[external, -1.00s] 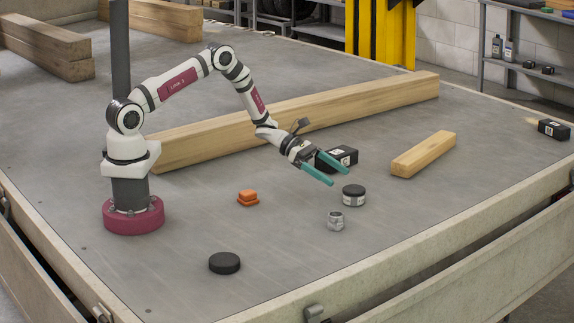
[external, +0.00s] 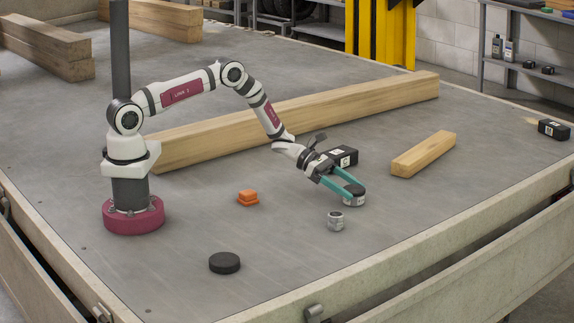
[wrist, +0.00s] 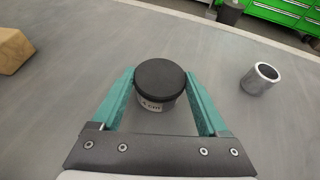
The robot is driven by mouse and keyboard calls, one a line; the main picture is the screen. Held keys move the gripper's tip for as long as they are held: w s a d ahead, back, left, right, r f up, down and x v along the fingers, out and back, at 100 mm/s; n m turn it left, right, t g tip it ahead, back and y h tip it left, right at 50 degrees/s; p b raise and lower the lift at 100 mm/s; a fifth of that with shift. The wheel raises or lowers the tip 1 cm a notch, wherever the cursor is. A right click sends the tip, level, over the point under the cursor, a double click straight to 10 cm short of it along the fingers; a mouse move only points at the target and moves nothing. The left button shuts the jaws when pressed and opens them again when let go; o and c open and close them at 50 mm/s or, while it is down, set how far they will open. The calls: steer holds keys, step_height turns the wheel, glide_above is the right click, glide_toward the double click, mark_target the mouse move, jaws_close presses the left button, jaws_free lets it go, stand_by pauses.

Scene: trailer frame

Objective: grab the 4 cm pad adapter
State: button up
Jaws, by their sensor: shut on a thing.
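The pad adapter is a short round piece with a black top and a pale label band (external: 354,200). In the wrist view the adapter (wrist: 160,80) sits between the two teal fingers, and its label reads about "4 cm", partly cut off. My gripper (external: 354,192) is shut on it, one finger on each side. The wrist view shows my gripper (wrist: 160,86) with both fingertips against its sides. The adapter appears to be at the height of the grey deck; any gap beneath it cannot be told.
A silver metal cylinder (external: 336,221) stands close in front. An orange piece (external: 248,198) and a black disc (external: 225,263) lie left. A long beam (external: 300,114) lies behind.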

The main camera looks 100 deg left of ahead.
jaws_close()
